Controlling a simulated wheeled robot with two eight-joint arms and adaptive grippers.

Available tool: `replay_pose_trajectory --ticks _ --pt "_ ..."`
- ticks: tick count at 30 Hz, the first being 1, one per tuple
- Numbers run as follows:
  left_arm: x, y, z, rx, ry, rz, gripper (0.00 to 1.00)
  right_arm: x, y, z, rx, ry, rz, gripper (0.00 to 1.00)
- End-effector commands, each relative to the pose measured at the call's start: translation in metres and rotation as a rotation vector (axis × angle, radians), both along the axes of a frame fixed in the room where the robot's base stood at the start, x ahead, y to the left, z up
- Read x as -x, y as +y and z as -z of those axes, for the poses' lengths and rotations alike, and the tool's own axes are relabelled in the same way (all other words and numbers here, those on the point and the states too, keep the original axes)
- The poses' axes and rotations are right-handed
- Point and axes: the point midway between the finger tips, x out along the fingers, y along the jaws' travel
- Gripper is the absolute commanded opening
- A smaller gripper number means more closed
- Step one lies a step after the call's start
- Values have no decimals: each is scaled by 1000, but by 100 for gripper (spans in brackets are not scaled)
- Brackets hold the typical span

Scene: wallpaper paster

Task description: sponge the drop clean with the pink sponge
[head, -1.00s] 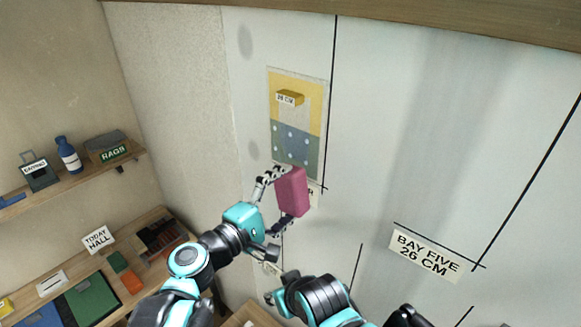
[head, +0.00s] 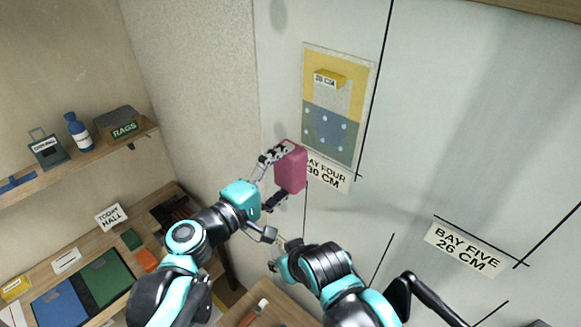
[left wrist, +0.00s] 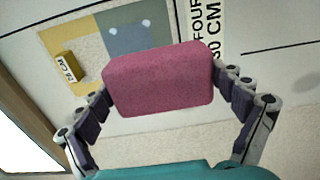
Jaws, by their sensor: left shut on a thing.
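The pink sponge (head: 291,168) is held between the fingers of my left gripper (head: 280,176), which is shut on it. In the left wrist view the sponge (left wrist: 158,80) spans the jaws and hides part of the drop. The drop (head: 333,130) is a pasted panel on the pale wall, yellow above and grey-blue below, with several white dots on the lower part. In the head view the sponge is at its lower left corner; I cannot tell whether it touches the wall. My right gripper (head: 281,257) is low in front of the wall; its jaws are unclear.
A yellow block labelled 26 CM (head: 329,79) sits on the drop. A BAY FOUR label (head: 326,174) is below it, and a BAY FIVE label (head: 465,248) is to the right. Shelves at left hold a rags box (head: 117,124) and a blue bottle (head: 79,132).

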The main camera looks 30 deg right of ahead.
Motion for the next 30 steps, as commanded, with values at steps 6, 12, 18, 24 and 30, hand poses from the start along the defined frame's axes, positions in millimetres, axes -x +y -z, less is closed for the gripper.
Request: replay_pose_trajectory --ticks 6,12,18,24,30 --pt "1 0 1 0 1 1 64 1 0 2 0 1 0 40" --pt "-5 -13 1 1 2 2 64 0 0 6 0 0 0 40" --pt "-14 -36 1 1 2 4 64 1 0 12 0 1 0 40" --pt "-21 -53 1 1 2 2 64 1 0 15 0 1 0 40" --pt "-24 -60 0 1 2 1 64 1 0 16 0 1 0 40"
